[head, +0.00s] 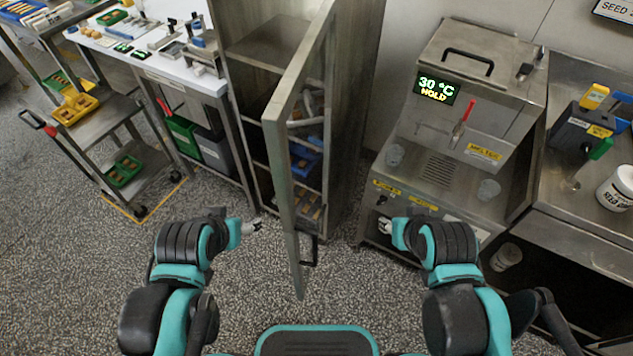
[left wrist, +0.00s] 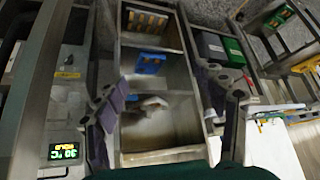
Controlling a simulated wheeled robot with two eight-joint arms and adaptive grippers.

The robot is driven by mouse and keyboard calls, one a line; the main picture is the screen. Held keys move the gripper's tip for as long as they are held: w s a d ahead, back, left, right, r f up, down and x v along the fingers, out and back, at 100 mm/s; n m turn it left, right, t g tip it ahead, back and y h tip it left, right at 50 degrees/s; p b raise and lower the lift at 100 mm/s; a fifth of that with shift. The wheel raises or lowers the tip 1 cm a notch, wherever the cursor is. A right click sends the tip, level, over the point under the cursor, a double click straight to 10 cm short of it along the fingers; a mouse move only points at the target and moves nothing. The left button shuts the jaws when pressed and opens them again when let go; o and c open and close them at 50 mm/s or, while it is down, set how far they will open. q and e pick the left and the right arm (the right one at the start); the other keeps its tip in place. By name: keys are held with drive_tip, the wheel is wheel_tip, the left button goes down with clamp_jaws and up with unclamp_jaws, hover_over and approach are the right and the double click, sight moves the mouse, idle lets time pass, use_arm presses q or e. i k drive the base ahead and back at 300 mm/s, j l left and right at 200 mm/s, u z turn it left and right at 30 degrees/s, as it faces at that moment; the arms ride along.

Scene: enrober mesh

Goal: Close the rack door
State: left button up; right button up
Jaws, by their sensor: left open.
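The rack (head: 262,45) is a tall grey cabinet in the middle of the head view. Its door (head: 297,130) stands open, swung out towards me and seen nearly edge-on. A dark handle (head: 314,250) is low on the door's right face. My left gripper (head: 258,226) is left of the door, apart from it and empty. In the left wrist view my left gripper (left wrist: 168,98) has its fingers spread, with the open rack shelves (left wrist: 158,105) beyond them. My right gripper (head: 385,227) is right of the door and handle, apart from both; its fingers are too small to read.
Blue and yellow items sit on the rack shelves. The melter (head: 465,110) stands right of the rack, reading 30 °C HOLD. A white-topped bench (head: 165,65) and a wheeled cart (head: 105,125) stand left. Speckled floor (head: 80,270) is clear in front.

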sight(274, 117)
drive_tip(key=k+l, duration=0.15)
drive_tip(key=l, duration=0.15)
drive_tip(key=k+l+z, duration=0.15)
drive_tip(key=l, duration=0.15)
drive_tip(key=k+l, duration=0.15)
drive_tip(key=l, duration=0.15)
drive_tip(key=k+l+z, duration=0.1)
drive_tip(key=l, duration=0.25)
drive_tip(key=k, duration=0.05)
